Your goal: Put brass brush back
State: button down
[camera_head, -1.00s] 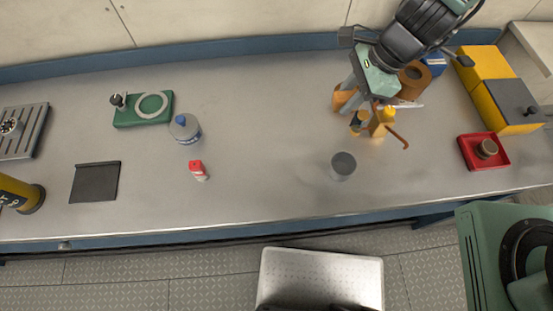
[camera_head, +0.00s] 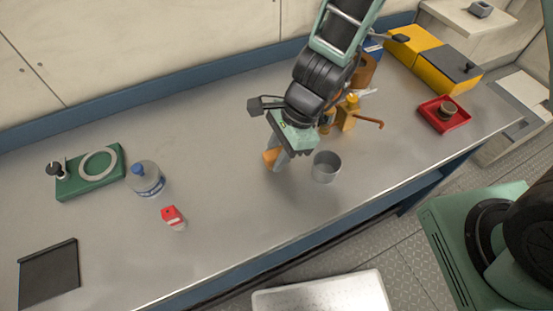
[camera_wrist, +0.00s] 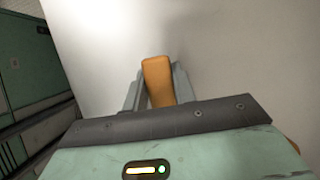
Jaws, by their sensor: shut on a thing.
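My gripper (camera_head: 278,154) is shut on an orange-brown piece, which looks like the handle of the brass brush (camera_head: 270,157). In the wrist view the orange-brown piece (camera_wrist: 158,82) stands between the two grey fingers. Its bristles cannot be made out. The gripper is over the bench, to the left of a grey open cup (camera_head: 326,167). I cannot tell whether the brush touches the bench top.
A yellow bottle (camera_head: 348,112) and a brown roll (camera_head: 363,70) stand behind the cup. A red tray (camera_head: 444,115) and yellow boxes (camera_head: 411,46) are at the right. A red-capped bottle (camera_head: 173,217), water jug (camera_head: 146,180), green plate (camera_head: 68,185) and dark pad (camera_head: 48,274) are left.

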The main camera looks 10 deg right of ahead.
jog(key=shift+f, duration=0.7)
jog(key=shift+f+b, duration=0.2)
jog(key=shift+b, duration=0.1)
jog(key=c, duration=1.1)
grip_release()
jog(key=shift+c, duration=0.2)
jog(key=shift+r, duration=0.1)
